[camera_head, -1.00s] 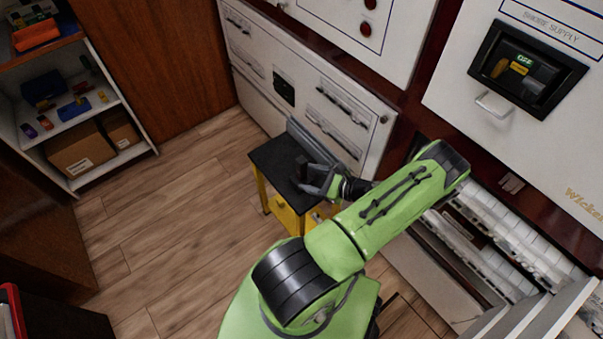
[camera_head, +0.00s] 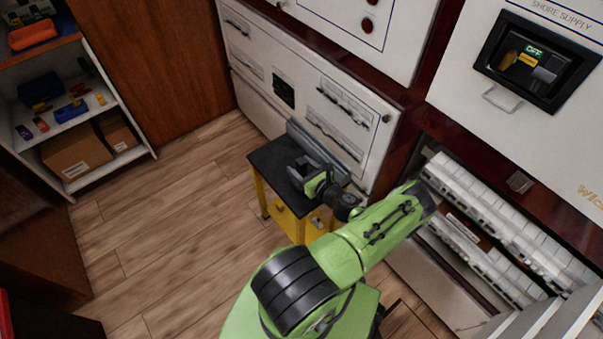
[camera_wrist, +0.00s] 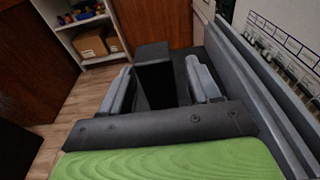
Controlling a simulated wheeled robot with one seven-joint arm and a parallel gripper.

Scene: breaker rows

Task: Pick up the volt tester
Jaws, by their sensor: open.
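A black box-like thing (camera_wrist: 154,75), which looks like the volt tester, stands up between my gripper's two grey fingers in the wrist view. My gripper (camera_wrist: 165,92) is open, with a finger on each side of it. Gaps show between the fingers and the box, so it is not clamped. In the head view my gripper (camera_head: 303,172) is low over the black top of a small yellow-legged table (camera_head: 266,154). There the tester is hard to tell from the dark gripper and tabletop.
A grey raised ledge (camera_head: 318,149) runs along the table's wall side, close to my gripper, and also shows in the wrist view (camera_wrist: 262,85). White panels (camera_head: 335,110) stand behind it. A shelf with boxes (camera_head: 77,157) is at left. The wooden floor (camera_head: 170,220) is clear.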

